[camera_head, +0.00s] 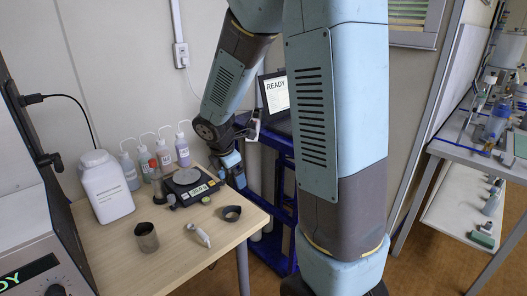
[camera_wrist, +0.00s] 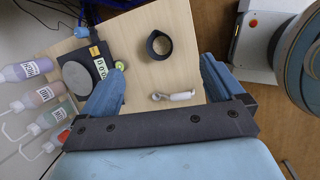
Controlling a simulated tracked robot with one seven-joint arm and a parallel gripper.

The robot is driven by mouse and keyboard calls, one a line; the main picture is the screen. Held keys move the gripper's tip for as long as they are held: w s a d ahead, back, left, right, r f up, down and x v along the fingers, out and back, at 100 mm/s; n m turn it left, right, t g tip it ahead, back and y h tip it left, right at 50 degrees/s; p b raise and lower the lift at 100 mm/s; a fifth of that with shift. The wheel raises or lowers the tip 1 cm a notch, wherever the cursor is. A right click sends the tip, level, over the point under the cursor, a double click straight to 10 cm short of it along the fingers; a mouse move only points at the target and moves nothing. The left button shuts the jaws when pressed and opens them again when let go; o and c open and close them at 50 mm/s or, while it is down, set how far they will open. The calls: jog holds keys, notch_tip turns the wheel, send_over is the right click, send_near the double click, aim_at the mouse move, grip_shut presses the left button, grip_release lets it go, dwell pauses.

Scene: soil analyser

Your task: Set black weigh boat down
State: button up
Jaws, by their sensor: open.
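A black ring-shaped item (camera_head: 232,213) lies on the wooden table near its right edge. It also shows in the wrist view (camera_wrist: 151,37), with wood-coloured surface visible through its middle. It is the likeliest match for the black weigh boat, but I cannot be sure. My gripper (camera_wrist: 162,66) is open, with nothing between its two blue fingers. In the head view my gripper (camera_head: 233,170) is beyond the table's right side, near the scale. The black item is apart from both fingers. The scale (camera_head: 201,190) has a round grey pan (camera_wrist: 77,77) with nothing clearly on it.
A white jar (camera_head: 106,187) and several wash bottles (camera_head: 182,150) stand at the table's back. A dark open cylinder (camera_head: 146,237), a small white tool (camera_head: 199,235) and a green round item (camera_head: 206,200) are in front. A laptop (camera_head: 275,95) is behind my arm.

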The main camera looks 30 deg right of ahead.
jog(key=s+d+r+m+t+y, duration=0.1)
jog(key=s+r+m+t+y, duration=0.1)
jog(key=s+r+m, duration=1.7)
jog(key=shift+s+r+m+t+y, duration=0.2)
jog(key=shift+s+m+t+y, duration=0.3)
jog(key=shift+s, duration=1.35)
